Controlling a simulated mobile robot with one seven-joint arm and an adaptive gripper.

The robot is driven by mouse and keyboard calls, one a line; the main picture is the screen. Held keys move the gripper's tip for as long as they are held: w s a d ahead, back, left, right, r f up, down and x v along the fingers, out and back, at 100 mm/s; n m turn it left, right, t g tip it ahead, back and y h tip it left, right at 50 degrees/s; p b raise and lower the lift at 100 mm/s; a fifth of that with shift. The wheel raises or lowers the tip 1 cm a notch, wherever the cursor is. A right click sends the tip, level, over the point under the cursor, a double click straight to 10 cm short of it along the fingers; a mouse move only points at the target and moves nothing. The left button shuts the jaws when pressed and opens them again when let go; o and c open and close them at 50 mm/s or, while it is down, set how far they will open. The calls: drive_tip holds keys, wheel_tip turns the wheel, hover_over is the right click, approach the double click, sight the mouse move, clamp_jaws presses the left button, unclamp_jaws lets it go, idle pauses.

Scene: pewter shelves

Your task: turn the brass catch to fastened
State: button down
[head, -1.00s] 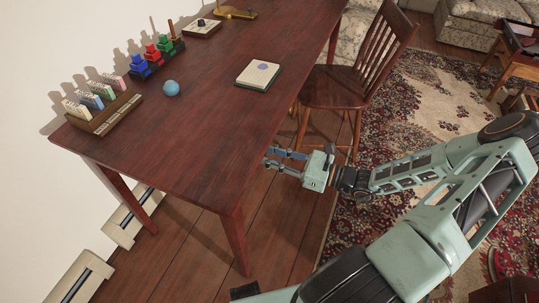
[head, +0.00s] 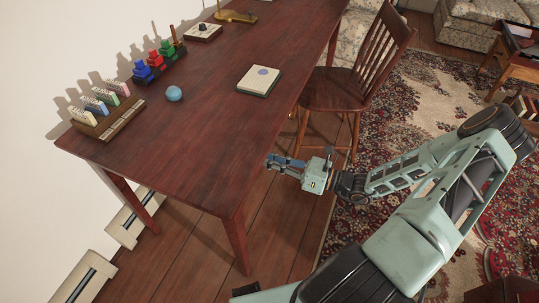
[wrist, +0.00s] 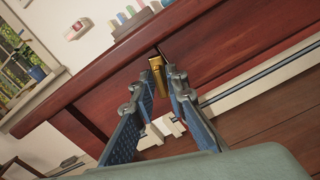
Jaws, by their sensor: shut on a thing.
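The brass catch (wrist: 157,72) shows in the wrist view as a small golden lever on the red-brown wooden side of the table. Its near end lies between my fingertips. My gripper (wrist: 158,84) is shut on it, one blue-padded finger on each side. In the head view my gripper (head: 271,162) is beside the table's near right edge, at a lower level than the top. The catch cannot be made out in that view. I cannot tell from these frames how far it is turned.
The dark red table (head: 215,110) carries a block rack (head: 112,120), a blue ball (head: 174,93), colored stacked pieces (head: 157,62) and a white-topped box (head: 260,80). A wooden chair (head: 345,88) stands behind my gripper. Rug and bare floor lie around my arm.

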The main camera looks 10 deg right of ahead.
drive_tip(key=shift+w+d+f+m+p, duration=0.1)
drive_tip(key=shift+m+p, duration=1)
drive_tip(key=shift+m, duration=2.45)
drive_tip(key=shift+f+m+p, duration=0.1)
drive_tip(key=shift+m+p, duration=0.95)
drive_tip(key=shift+m, duration=2.5)
drive_tip(key=c, duration=2.1)
unclamp_jaws()
drive_tip(key=v, duration=1.2)
